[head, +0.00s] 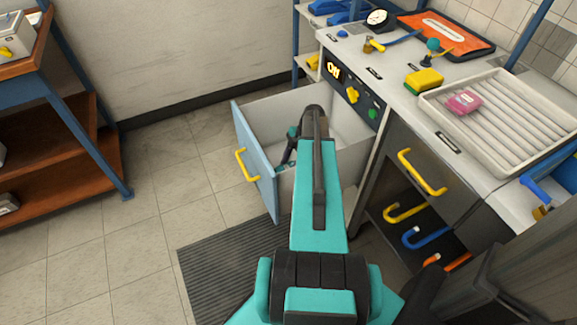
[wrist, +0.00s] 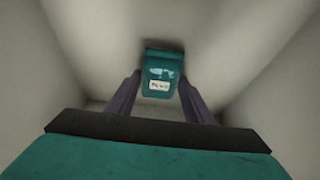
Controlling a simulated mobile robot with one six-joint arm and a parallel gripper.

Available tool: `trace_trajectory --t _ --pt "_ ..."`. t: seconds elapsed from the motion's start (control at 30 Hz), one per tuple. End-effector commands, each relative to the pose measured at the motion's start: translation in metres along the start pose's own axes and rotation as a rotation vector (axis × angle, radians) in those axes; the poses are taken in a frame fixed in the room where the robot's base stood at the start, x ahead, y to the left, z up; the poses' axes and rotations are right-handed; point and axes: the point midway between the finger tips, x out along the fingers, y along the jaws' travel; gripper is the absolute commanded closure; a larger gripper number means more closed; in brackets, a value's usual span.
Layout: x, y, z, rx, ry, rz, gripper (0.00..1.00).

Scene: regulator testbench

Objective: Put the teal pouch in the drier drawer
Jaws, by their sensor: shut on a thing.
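The drier drawer (head: 262,190) is pulled open below the bench top, with a light blue front and a yellow handle. My gripper (wrist: 160,88) is inside the drawer, pointing down, its two dark fingers shut on the teal pouch (wrist: 160,68). The pouch has a small pale label and shows between the fingertips in the wrist view, close to the drawer floor. I cannot tell whether it touches the floor. In the head view my arm hides part of the drawer, and the pouch is hard to make out.
The bench top to the right holds a white ribbed tray (head: 500,115) with a pink item (head: 464,102), a yellow sponge-like block (head: 424,81) and an orange panel (head: 447,33). A closed drawer with a yellow handle (head: 421,173) is right of my arm. A shelf (head: 60,150) stands left.

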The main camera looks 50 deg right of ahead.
Motion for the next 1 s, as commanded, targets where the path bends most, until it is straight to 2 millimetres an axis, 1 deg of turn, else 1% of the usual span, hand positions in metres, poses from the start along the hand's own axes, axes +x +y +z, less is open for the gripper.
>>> trace_trajectory --t 0.33,0.37,0.43,0.47,0.8,1.0 --pt "0.002 0.000 0.001 0.001 0.001 0.001 0.98" --pt "0.002 0.000 0.001 0.001 0.000 0.001 0.48" --pt "0.002 0.000 0.001 0.001 0.000 0.001 0.37" --pt "0.002 0.000 0.001 0.001 0.000 0.001 0.35" --pt "0.000 0.000 0.001 0.001 0.000 0.001 0.35" --pt "-0.009 0.000 0.001 0.002 -0.001 0.003 0.35"
